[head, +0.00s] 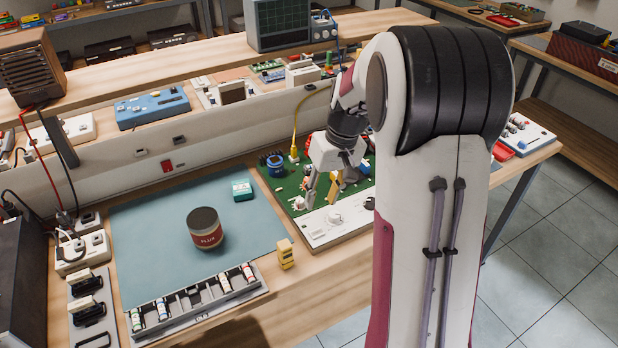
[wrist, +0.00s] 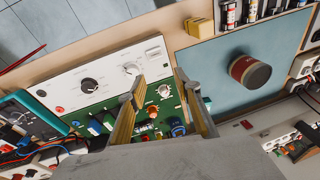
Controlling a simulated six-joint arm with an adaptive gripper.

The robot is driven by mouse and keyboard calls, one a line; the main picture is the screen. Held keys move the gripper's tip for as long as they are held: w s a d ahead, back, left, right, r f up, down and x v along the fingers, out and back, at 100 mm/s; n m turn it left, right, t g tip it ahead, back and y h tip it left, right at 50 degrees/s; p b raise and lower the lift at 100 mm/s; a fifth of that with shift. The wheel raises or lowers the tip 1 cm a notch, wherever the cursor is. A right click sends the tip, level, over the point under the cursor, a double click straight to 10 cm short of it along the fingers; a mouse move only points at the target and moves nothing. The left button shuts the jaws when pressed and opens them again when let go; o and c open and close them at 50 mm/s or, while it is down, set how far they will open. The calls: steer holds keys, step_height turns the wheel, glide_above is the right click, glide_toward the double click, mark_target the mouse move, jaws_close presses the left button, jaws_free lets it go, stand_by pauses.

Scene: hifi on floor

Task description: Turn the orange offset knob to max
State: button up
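A circuit board (head: 290,182) with a green area and a white front panel (head: 322,235) lies on the bench. It also shows in the wrist view (wrist: 68,77). A pale knob (wrist: 131,69) and a black knob (wrist: 90,85) sit on the white panel; another pale knob (wrist: 165,90) sits on the green area. No knob that is plainly orange can be made out. A small orange part (wrist: 143,127) is on the green area. My gripper (head: 322,196) is open above the board, its fingers (wrist: 158,78) apart with the green-area knob between them in the wrist view.
A blue mat (head: 150,235) with a red flux can (head: 205,230) and a teal box (head: 242,190) lies left of the board. A yellow cable (head: 295,130) rises behind.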

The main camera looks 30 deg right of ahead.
steer(key=w+d+f+n, duration=0.1)
steer(key=w+d, duration=0.1)
steer(key=w+d+f+n, duration=0.1)
steer(key=w+d+f, duration=0.1)
steer(key=w, duration=0.1)
steer(key=w+d+f+t, duration=0.1)
steer(key=w+d+f, duration=0.1)
steer(key=w, duration=0.1)
steer(key=shift+w+f+n+y, duration=0.15)
steer(key=shift+f+n+y, duration=0.05)
steer(key=shift+n+y, duration=0.2)
steer(key=w+d+r+n+t, duration=0.1)
steer(key=w+r+n, duration=0.1)
steer(key=w+n, duration=0.3)
steer(key=shift+w+r, duration=0.15)
steer(key=shift+r, duration=0.2)
steer(key=shift+f, duration=0.15)
steer(key=shift+x, duration=3.75)
steer(key=shift+w, duration=0.1)
jaws_close()
